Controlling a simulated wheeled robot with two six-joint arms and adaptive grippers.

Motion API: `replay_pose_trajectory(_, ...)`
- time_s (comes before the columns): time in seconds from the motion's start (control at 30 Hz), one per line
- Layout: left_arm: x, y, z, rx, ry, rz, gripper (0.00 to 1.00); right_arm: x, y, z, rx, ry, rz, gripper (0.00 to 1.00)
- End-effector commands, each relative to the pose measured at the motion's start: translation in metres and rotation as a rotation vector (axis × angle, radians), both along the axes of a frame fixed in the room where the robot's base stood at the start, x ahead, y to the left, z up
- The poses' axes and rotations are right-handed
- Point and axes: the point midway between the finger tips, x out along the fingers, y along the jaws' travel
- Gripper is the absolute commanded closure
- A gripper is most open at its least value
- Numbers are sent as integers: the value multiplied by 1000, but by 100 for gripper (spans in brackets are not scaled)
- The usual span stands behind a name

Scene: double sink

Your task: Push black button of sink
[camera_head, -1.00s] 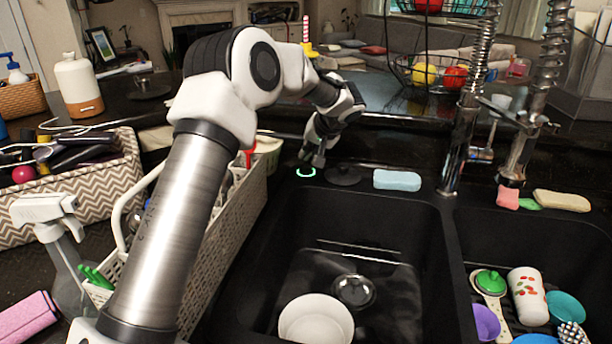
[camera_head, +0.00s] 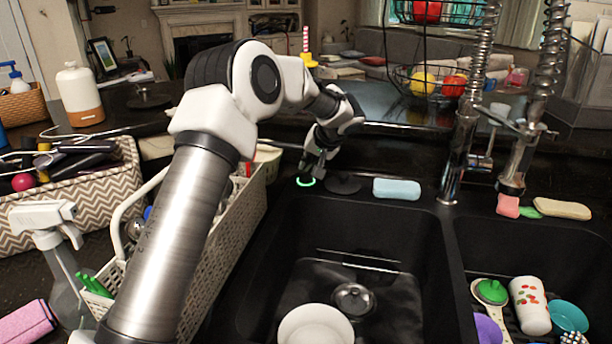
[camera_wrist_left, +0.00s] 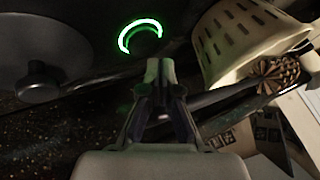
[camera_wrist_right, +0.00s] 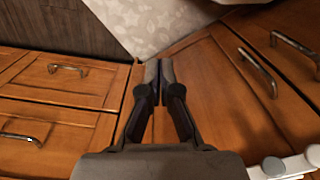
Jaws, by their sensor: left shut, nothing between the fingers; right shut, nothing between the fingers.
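The black button (camera_wrist_left: 143,38) of the sink has a glowing green ring and lies on the dark counter behind the left basin. Its ring (camera_head: 306,182) also shows in the head view. My left gripper (camera_head: 312,176) is shut and empty, right by the ring. In the left wrist view the shut fingertips (camera_wrist_left: 160,68) are just below the ring; I cannot tell whether they touch it. The black sink (camera_head: 236,290) has two basins. My right gripper (camera_wrist_right: 158,68) is shut and empty, in front of wooden cabinets, away from the sink.
A black round stopper (camera_head: 343,183) and a blue sponge (camera_head: 397,189) lie right of the button. A white basket (camera_head: 222,243) stands left of the sink. The tall faucet (camera_head: 460,140) rises behind the divider. A white bowl (camera_head: 316,326) is in the left basin.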

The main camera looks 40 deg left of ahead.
Motion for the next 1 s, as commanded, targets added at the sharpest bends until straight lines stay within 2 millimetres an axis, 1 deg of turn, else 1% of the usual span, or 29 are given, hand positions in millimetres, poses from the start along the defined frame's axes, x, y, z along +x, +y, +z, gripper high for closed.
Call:
replay_pose_trajectory(0.4, 0, 0, 0, 0, 0, 0, 100, 0, 0, 0, 0, 0, 0, 100)
replay_pose_trajectory(0.67, 0, 0, -10, 0, 0, 0, 100, 0, 0, -8, 0, 0, 0, 100)
replay_pose_trajectory(1.0, 0, 0, -10, 0, 0, 0, 100, 0, 0, -8, 0, 0, 0, 100)
